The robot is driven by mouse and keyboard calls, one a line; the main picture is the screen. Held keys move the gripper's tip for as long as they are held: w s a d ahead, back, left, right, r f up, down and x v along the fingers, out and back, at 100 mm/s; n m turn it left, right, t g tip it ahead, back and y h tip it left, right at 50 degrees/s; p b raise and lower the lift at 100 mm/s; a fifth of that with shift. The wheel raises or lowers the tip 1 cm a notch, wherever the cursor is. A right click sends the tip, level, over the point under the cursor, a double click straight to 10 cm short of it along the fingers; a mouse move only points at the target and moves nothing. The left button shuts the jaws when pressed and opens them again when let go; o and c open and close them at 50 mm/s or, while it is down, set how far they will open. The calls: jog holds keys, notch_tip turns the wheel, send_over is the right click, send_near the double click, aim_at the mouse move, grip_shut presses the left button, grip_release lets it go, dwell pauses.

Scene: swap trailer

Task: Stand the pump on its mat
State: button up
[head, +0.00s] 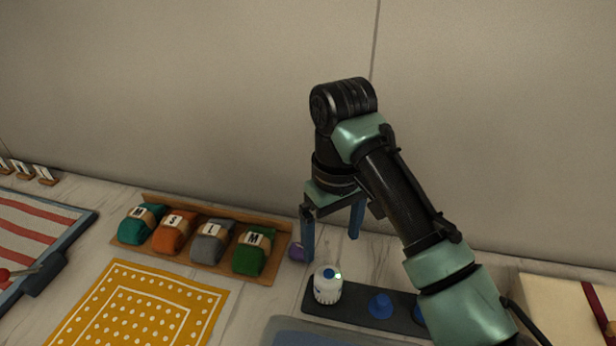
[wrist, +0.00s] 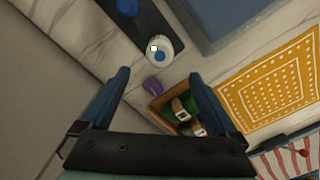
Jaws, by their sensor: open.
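A short white cylinder with a blue top (head: 327,287), which looks like the pump, stands upright at the left end of a long dark mat (head: 352,311). I cannot tell if this dark strip is the pump's own mat. In the wrist view the white pump (wrist: 165,48) is at the end of the dark strip (wrist: 146,22), just beyond my fingertips. My gripper (head: 331,249) points down with its two blue fingers apart, above and behind the pump.
Blue knobs (head: 381,306) stand on the dark mat. A small purple thing (head: 297,253) lies near a wooden tray (head: 262,279) of labelled rolled cloths. A yellow dotted cloth (head: 203,298) lies at front left. A grey-blue surface (head: 310,335) is in front. The wall is close behind.

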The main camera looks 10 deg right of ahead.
jog(key=w+a+r+n+t+y, duration=0.1)
jog(key=w+a+r+t, duration=0.2)
jog(key=a, duration=0.2)
jog(key=w+a+r+t+y, duration=0.1)
jog(key=w+a+r+t, duration=0.1)
jog(key=w+a, duration=0.3)
jog(key=a+r+t+y, duration=0.3)
jog(key=a+r+t, duration=0.5)
jog(key=r, duration=0.6)
jog(key=s+d+r+m+t, duration=0.1)
jog(key=s+r+t, duration=0.4)
jog(key=r, duration=0.4)
jog(key=s+d+r+m+t, duration=0.15)
jog(key=s+r+t, duration=0.25)
jog(key=r, duration=0.6)
jog(key=s+d+r+m+t+h, duration=0.3)
jog(key=s+d+r+t+h, duration=0.2)
jog(key=s, duration=0.5)
jog(key=shift+s+d+r, duration=0.25)
jog(key=shift+d, duration=0.15)
